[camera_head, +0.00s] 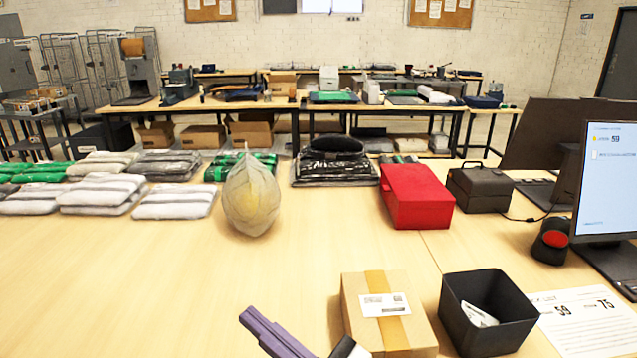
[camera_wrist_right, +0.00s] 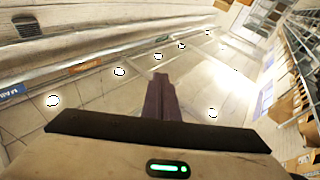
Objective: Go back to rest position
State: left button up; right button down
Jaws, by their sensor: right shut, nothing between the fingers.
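My right gripper (camera_head: 252,318) shows at the bottom of the head view, its purple fingers pointing up and left near the front of the table. In the right wrist view its fingers (camera_wrist_right: 161,80) are together and hold nothing. The wrist view shows the room tilted, with round lights and shelving, and no table object near the fingers. My left gripper is in neither view.
A taped cardboard box (camera_head: 408,334) and a black bin (camera_head: 457,316) stand right of the gripper. A wrapped yellowish object (camera_head: 251,197), a red box (camera_head: 416,196) and bagged garments (camera_head: 176,202) lie farther back. A monitor (camera_head: 607,180) stands right. The table's left front (camera_head: 110,290) is clear.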

jog(key=s+d+f+m+t+h, duration=0.1)
jog(key=d+f+m+h, duration=0.3)
jog(key=d+f+h, duration=0.5)
jog(key=s+d+f+m+t+h, duration=0.1)
jog(key=d+f+m+h, duration=0.35)
jog(key=f, duration=0.85)
jog(key=s+d+f+m+g+h, duration=0.1)
jog(key=s+d+f+g, duration=0.4)
jog(key=s+d+f, duration=0.6)
jog(key=s+f+h, duration=0.1)
jog(key=s+f, duration=0.1)
jog(key=s, duration=0.1)
jog(key=shift+d+f+m, duration=0.2)
jog(key=shift+m, duration=0.15)
jog(key=shift+s, duration=0.1)
